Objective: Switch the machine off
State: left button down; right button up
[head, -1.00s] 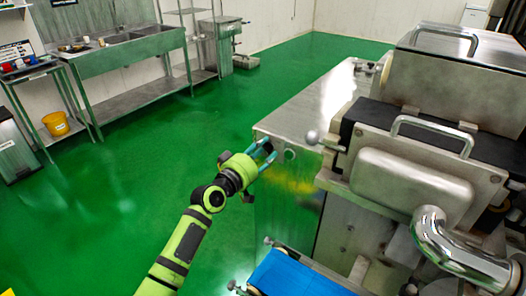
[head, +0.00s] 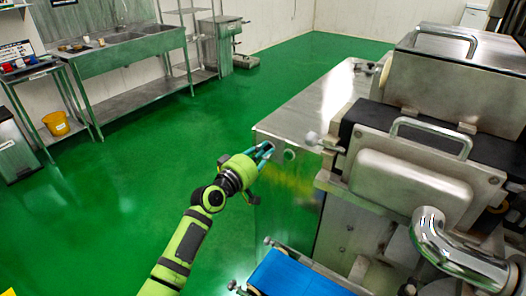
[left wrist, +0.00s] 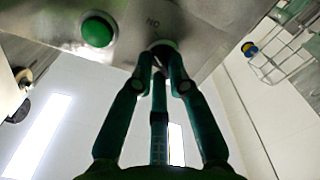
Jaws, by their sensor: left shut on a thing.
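The stainless steel machine (head: 305,105) fills the right of the head view. My left gripper (head: 266,149) is at the left end of its front panel. In the left wrist view, the fingers of my left gripper (left wrist: 160,58) come together on a round control (left wrist: 163,44) with a pale rim, mostly hidden behind the fingertips. A label (left wrist: 153,22) beside it seems to read ON, upside down. A green round button (left wrist: 97,31) sits on the panel to the left, apart from the fingers. My right gripper is not in view.
A metal ball-ended lever (head: 312,138) sticks out just right of my left gripper. A blue conveyor belt (head: 298,277) lies below. A sink bench (head: 130,55) and a yellow bucket (head: 56,123) are far left. The green floor (head: 130,170) between is clear.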

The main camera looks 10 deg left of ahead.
pick_arm(q)
jog(key=n, duration=0.3)
jog(key=shift+n+p, duration=0.4)
jog(key=n+p, duration=0.1)
jog(key=n, duration=0.2)
jog(key=shift+a+n, duration=0.1)
jog(key=shift+n, duration=0.2)
jog(key=n+p, duration=0.1)
jog(key=n, duration=0.3)
jog(key=shift+w+a+n, duration=0.1)
jog(key=shift+n, duration=0.2)
jog(key=shift+f+n+p, duration=0.1)
jog(key=shift+n+p, duration=0.65)
jog(key=shift+n, duration=0.95)
jog(key=c, duration=1.2)
grip_release()
jog(key=shift+a, duration=0.1)
